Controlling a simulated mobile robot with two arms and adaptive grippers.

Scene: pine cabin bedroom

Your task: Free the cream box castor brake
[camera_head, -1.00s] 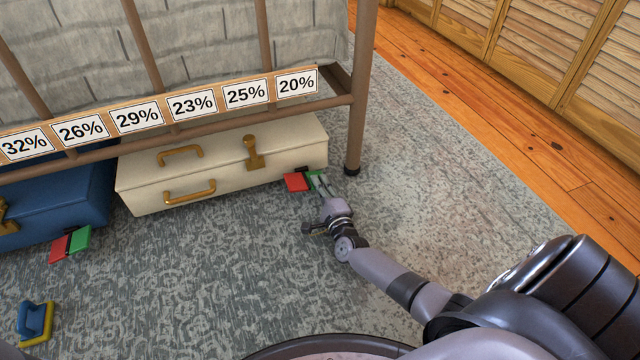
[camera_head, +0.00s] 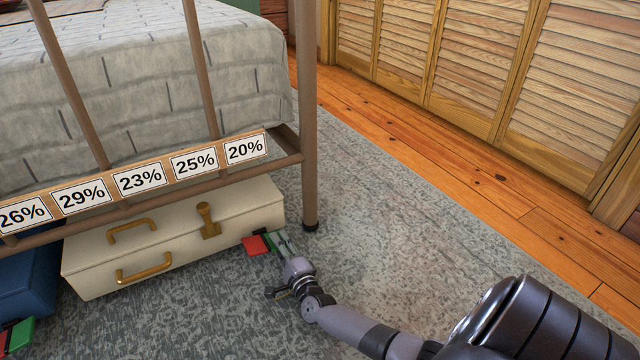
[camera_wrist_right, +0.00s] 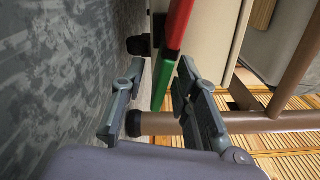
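The cream box (camera_head: 190,250), a flat case with brass handles and a brass latch, sits under the bed's end rail. Its brake pedal has a red half (camera_head: 254,246) and a green half (camera_head: 270,240) at the box's right front corner. In the right wrist view the red half (camera_wrist_right: 179,24) and the green half (camera_wrist_right: 163,82) form one bar, with a black castor (camera_wrist_right: 138,45) beside it. My right gripper (camera_head: 282,243) is at the green half. In the wrist view its fingers (camera_wrist_right: 160,68) are apart, on either side of the green half; contact is unclear. My left gripper is out of view.
A blue box (camera_head: 28,285) with another red and green pedal (camera_head: 20,334) is at the left. Percentage labels line the rail (camera_head: 140,180). The rug (camera_head: 400,220) at right is clear.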

